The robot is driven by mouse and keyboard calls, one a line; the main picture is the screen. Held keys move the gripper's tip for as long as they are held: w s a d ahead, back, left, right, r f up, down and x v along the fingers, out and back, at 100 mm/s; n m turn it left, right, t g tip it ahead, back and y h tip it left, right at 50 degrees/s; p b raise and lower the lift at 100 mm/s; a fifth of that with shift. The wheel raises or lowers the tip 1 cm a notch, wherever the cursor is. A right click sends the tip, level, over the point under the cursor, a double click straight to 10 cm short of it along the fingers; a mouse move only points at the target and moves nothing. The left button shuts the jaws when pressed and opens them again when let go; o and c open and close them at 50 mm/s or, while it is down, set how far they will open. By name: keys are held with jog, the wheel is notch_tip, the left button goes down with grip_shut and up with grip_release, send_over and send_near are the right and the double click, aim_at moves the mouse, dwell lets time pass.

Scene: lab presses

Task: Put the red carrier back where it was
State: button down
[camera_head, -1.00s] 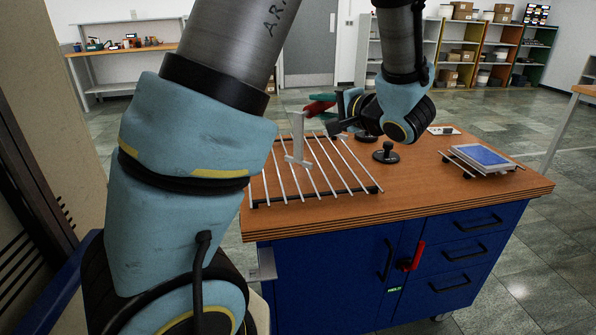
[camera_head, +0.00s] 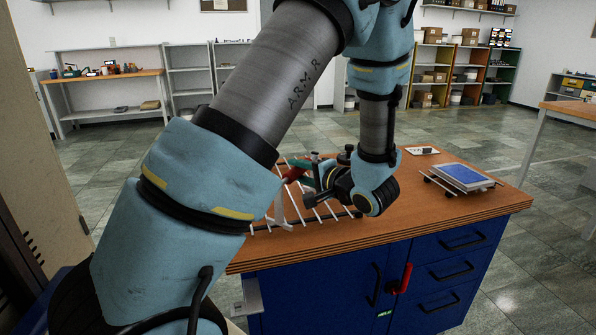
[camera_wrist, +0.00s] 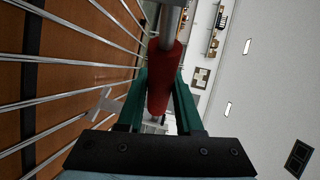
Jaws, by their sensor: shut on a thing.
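The red carrier shows in the wrist view as a red cylindrical grip (camera_wrist: 163,82) on a grey rod. My gripper (camera_wrist: 160,95) is shut on this grip, with one green finger on each side. In the head view the red grip (camera_head: 294,174) shows small beside my gripper (camera_head: 303,170). A pale grey upright piece with a crossbar foot (camera_head: 282,208) hangs below the grip, over or at the rack of metal bars (camera_head: 319,204). My arm hides much of the rack, and I cannot tell whether the foot touches it.
The rack lies on a wooden bench top (camera_head: 430,213) above blue drawers (camera_head: 462,245). A scale-like device with a blue plate (camera_head: 462,175) stands at the right of the bench. A small white tray (camera_head: 421,151) lies at the back. Shelves line the far wall.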

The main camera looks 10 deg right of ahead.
jog(key=c, duration=0.6)
grip_release()
jog(key=shift+f, duration=0.1)
jog(key=shift+o, duration=0.2)
jog(key=shift+s, duration=0.1)
jog(key=v, duration=1.2)
jog(key=shift+b, duration=0.45)
